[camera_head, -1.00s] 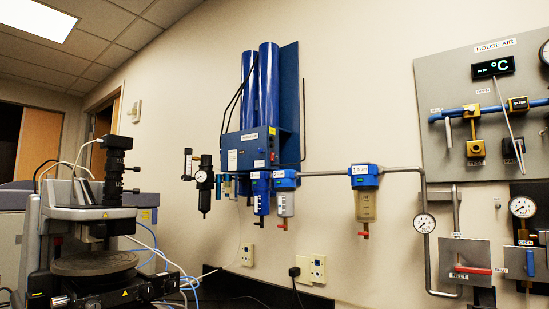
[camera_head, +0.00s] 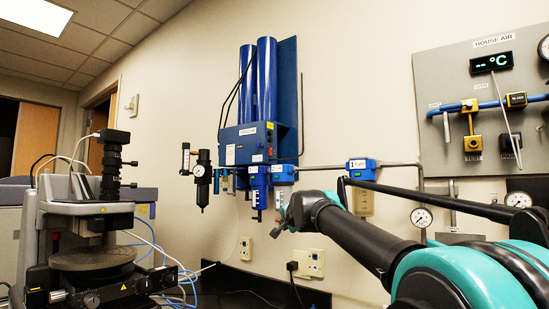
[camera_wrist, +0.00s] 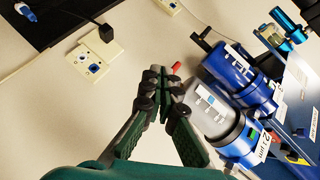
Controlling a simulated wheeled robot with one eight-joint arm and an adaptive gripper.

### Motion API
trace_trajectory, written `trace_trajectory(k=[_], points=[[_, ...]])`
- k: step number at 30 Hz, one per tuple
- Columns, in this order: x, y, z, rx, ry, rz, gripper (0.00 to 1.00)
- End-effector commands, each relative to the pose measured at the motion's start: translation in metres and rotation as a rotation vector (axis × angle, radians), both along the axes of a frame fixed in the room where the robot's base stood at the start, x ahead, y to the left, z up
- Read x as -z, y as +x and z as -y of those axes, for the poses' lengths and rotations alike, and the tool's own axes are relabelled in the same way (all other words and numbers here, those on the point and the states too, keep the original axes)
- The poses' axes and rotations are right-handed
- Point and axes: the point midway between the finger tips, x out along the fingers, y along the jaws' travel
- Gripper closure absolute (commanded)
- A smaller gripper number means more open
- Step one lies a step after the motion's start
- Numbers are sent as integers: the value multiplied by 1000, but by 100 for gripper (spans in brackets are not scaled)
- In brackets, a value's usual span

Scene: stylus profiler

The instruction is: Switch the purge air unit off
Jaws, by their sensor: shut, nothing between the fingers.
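The purge air unit is a blue wall box (camera_head: 245,145) with two tall blue cylinders (camera_head: 257,95) on top. Small marks show on the box's front, but I cannot read a switch position. Blue filter heads (camera_head: 282,173) hang below it. My gripper (camera_head: 284,218) is in front of and below the filters, and its fingertips are small in the head view. In the wrist view my gripper (camera_wrist: 160,90) is shut and empty. Its tips are close to a clear filter bowl (camera_wrist: 208,102) and a small red lever (camera_wrist: 176,67). The unit's front is mostly out of the wrist view.
A profiler with a round stage (camera_head: 92,257) stands at left. A dark regulator with gauge (camera_head: 203,178) is left of the filters. Another filter (camera_head: 361,166) and pipe run right, partly behind my arm. A grey house air panel (camera_head: 487,110) and a wall outlet (camera_head: 310,262) are nearby.

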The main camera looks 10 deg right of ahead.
Motion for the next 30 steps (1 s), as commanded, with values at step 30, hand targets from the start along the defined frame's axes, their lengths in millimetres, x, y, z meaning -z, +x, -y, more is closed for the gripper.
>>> trace_trajectory(k=[30], points=[[-270,-4,11,119,538,386,100]])
